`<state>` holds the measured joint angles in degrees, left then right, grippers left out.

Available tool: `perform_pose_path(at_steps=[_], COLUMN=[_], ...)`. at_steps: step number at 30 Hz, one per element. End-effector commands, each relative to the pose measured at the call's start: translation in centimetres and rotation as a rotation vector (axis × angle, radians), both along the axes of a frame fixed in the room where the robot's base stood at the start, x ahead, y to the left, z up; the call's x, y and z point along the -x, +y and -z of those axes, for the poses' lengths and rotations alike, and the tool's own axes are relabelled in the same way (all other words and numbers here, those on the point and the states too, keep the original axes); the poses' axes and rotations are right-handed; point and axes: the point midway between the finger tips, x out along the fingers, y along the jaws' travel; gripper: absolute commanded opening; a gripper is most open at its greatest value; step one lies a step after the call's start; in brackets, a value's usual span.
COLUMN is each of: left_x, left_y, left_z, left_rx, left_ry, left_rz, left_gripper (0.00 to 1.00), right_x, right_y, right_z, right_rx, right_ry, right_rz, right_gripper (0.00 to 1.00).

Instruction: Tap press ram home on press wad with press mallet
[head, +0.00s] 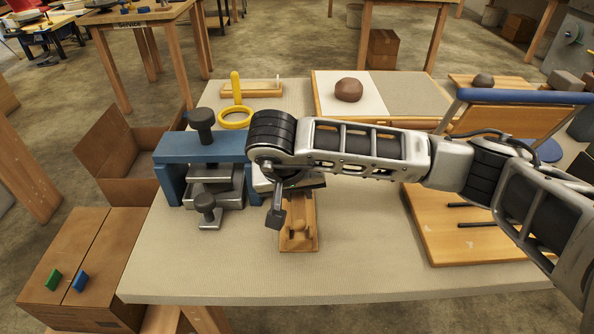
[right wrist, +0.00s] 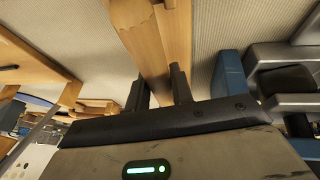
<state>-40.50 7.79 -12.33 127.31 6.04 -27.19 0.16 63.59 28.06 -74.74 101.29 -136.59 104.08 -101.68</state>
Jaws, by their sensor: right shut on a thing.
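The press stands at the left of the bench, a blue frame (head: 170,146) around grey metal blocks. A dark, wide-topped ram (head: 202,121) stands upright in its top. I cannot make out the press wad. My right gripper (right wrist: 158,84) points down just right of the press, shut on a pale wooden handle (right wrist: 142,42), which I take to be the mallet's. The handle is over or on a wooden rest (head: 309,240); I cannot tell whether it is lifted. My forearm and hand hide much of it in the head view. My left gripper is out of view.
A yellow ring (head: 236,118) and a board with a brown lump (head: 348,90) lie behind. A wooden rack (head: 440,240) is at right. The front of the bench (head: 220,275) is clear.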

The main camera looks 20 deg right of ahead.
Motion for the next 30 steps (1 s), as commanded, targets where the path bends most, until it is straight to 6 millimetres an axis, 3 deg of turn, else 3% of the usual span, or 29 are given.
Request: perform_pose_path(at_steps=[18,30], left_x=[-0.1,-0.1], left_y=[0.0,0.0], left_z=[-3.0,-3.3], left_rx=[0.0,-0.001], left_ry=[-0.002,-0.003], left_rz=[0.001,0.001], left_gripper=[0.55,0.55], right_x=[0.0,0.0], right_y=[0.0,0.0], right_z=[-5.3,-6.0], right_rx=[0.0,0.0], right_ry=[-0.002,-0.002], right_rz=[0.001,0.001], right_gripper=[0.0,0.0])
